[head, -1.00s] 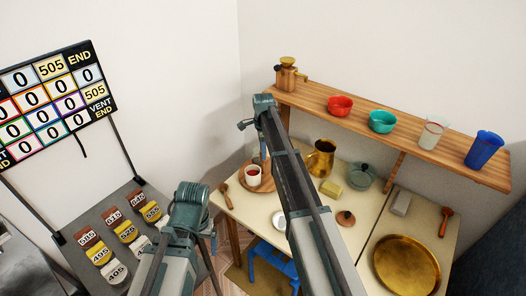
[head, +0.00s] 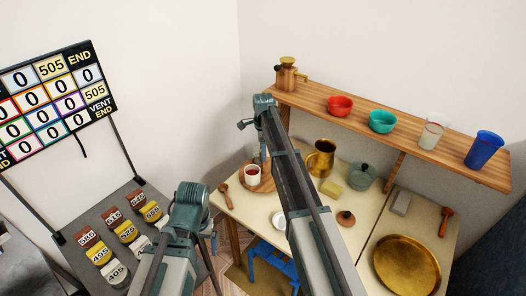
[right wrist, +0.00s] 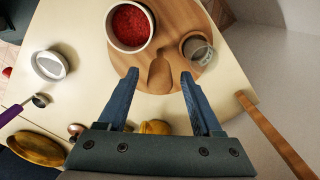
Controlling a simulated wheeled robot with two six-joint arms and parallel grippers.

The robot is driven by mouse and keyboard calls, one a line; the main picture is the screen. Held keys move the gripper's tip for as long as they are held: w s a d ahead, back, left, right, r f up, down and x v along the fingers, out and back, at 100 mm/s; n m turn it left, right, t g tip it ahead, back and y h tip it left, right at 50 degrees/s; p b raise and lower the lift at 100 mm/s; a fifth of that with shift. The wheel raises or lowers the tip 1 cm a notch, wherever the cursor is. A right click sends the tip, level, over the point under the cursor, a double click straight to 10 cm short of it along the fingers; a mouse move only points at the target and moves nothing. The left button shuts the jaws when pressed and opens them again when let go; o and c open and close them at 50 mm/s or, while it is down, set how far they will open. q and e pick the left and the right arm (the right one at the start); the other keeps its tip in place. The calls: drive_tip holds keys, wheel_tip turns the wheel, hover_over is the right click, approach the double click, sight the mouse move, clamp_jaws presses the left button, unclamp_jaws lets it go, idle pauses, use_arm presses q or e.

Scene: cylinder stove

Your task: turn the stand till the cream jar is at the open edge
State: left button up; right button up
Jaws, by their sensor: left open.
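The round wooden stand (right wrist: 140,78) is on the table's far left part; its edge also shows in the head view (head: 266,186). The cream jar (right wrist: 112,38), with red contents, stands on it; in the head view it shows on the stand's left part (head: 253,180). A clear glass jar (right wrist: 197,50) is on the stand too. A wooden peg-like piece (right wrist: 160,74) rises from the stand. My right gripper (right wrist: 160,76) is open, its fingers apart on either side of that piece, with gaps visible. My left gripper (head: 213,243) is open, left of the table, mostly hidden by its wrist.
A white dish (right wrist: 48,65) lies near the front edge. A wooden shelf (head: 400,137) with bowls and cups runs above the table's back.

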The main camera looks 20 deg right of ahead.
drive_tip(key=shift+r, duration=0.1)
wheel_tip(320, 180, up, 14)
drive_tip(key=p, duration=1.4)
drive_tip(key=shift+f, duration=0.2)
drive_tip(key=s+a+f+n+b, duration=0.1)
drive_tip(key=s+a+n, duration=0.4)
drive_tip(key=s+n, duration=0.3)
drive_tip(key=s+a+f+n+b, duration=0.1)
drive_tip(key=s+a+n, duration=0.4)
drive_tip(key=s, duration=1)
drive_tip(key=s+a+f+n+h+b, duration=0.1)
drive_tip(key=s+a+n, duration=0.5)
drive_tip(key=s+n, duration=0.4)
drive_tip(key=shift+s+n, duration=0.4)
drive_tip(key=shift+s, duration=0.6)
